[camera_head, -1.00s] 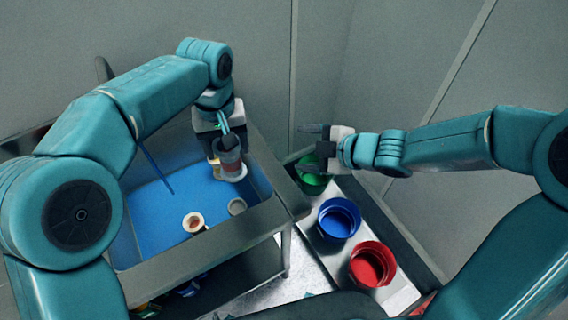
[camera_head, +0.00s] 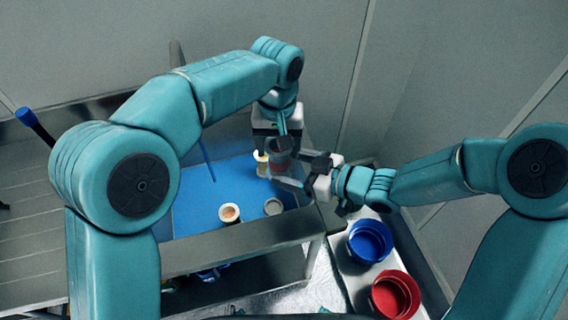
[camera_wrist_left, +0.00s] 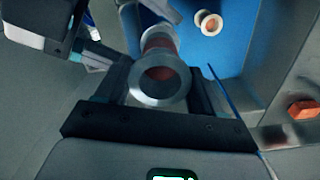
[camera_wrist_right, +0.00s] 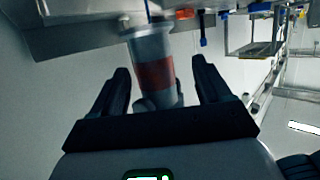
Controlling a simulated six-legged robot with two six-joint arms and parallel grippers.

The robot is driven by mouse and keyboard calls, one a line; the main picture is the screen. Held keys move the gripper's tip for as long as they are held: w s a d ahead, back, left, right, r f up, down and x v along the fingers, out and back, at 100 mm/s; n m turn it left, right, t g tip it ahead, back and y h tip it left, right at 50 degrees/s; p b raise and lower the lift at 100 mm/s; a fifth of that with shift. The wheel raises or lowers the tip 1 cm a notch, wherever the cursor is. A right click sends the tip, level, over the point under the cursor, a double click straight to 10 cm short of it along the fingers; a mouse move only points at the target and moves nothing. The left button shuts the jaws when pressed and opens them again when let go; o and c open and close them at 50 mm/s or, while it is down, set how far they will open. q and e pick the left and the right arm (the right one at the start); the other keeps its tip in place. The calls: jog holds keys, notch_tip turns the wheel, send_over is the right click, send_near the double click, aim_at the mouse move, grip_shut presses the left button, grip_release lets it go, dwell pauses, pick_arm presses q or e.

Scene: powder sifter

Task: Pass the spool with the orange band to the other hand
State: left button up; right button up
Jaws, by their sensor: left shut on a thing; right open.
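My left gripper (camera_head: 279,143) is shut on a grey spool (camera_head: 281,161) with a dull red-orange band, held above the blue bin (camera_head: 195,190). In the left wrist view the spool (camera_wrist_left: 158,88) sits between the fingers, its round flange facing the camera. My right gripper (camera_head: 298,172) is open beside the spool at its right. In the right wrist view the spool (camera_wrist_right: 152,62) stands between the spread fingers of my right gripper (camera_wrist_right: 160,75), its band facing me. I cannot tell whether either right finger touches it.
A cream spool with an orange centre (camera_head: 229,212) and a grey round piece (camera_head: 273,206) lie in the bin. A cream piece (camera_head: 261,160) shows beside the held spool. A blue cup (camera_head: 370,241) and a red cup (camera_head: 395,294) stand at the right. The bin's front edge (camera_head: 240,243) is raised.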

aim_at(286, 166)
jog(key=shift+x, duration=1.05)
pick_arm(q)
jog(key=shift+w, duration=0.1)
pick_arm(e)
jog(key=shift+w+a+f, duration=0.2)
jog(key=shift+w+a, duration=0.1)
jog(key=shift+a, duration=0.1)
jog(key=shift+s+r, duration=0.1)
jog(key=shift+c, duration=0.8)
jog(key=c, duration=1)
pick_arm(q)
jog(key=o, duration=1.3)
jog(key=shift+c, duration=0.2)
pick_arm(e)
jog(key=shift+c, duration=0.2)
